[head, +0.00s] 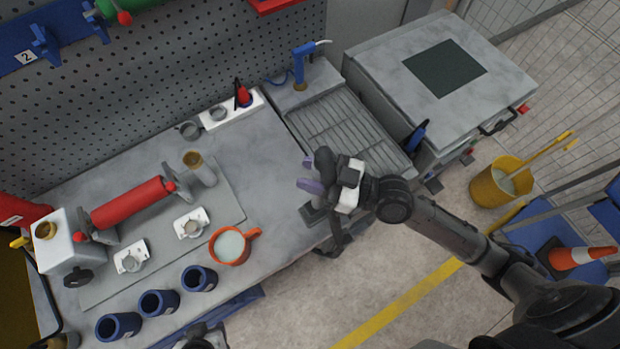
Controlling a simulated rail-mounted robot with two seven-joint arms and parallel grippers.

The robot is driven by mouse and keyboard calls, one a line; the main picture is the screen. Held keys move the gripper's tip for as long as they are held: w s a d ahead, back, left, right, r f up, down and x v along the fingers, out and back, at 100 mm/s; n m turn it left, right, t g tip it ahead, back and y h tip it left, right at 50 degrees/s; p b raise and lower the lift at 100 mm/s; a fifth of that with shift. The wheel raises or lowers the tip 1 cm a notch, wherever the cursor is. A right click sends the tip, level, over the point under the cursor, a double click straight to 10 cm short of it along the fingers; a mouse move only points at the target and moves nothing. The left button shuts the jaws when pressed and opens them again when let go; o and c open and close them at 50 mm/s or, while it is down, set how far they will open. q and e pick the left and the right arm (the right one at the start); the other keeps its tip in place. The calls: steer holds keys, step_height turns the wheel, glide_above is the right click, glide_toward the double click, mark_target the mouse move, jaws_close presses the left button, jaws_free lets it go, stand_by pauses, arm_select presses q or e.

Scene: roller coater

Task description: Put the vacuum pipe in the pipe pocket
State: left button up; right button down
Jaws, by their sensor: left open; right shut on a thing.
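My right gripper (318,180) comes in from the right and is over the front edge of the bench. It is shut on a dark pipe-like piece (323,160), which I take to be the vacuum pipe. Much of that piece is hidden by the fingers. A dark hooked part (337,240) shows below the gripper; I cannot tell whether it joins the held piece. My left gripper (205,337) is only partly in view at the bottom edge, near the bench front, and is open. I cannot make out the pipe pocket for certain; a blue-and-black item (417,137) sits at the grey cabinet's side.
The bench (268,165) carries a red roller (130,204), an orange mug (230,246) and several blue cups (158,302). A ribbed tray (350,125) lies behind my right gripper. A grey cabinet (385,60) stands beyond it, with a yellow bucket (497,184) on the floor.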

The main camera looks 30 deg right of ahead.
steer(key=f+b, duration=0.2)
steer(key=f, duration=0.2)
steer(key=shift+a+f, duration=0.1)
steer(key=shift+a, duration=0.1)
steer(key=shift+f, duration=0.2)
steer(key=c, duration=0.8)
jaws_free()
steer(key=shift+c, duration=0.2)
steer(key=shift+o, duration=0.4)
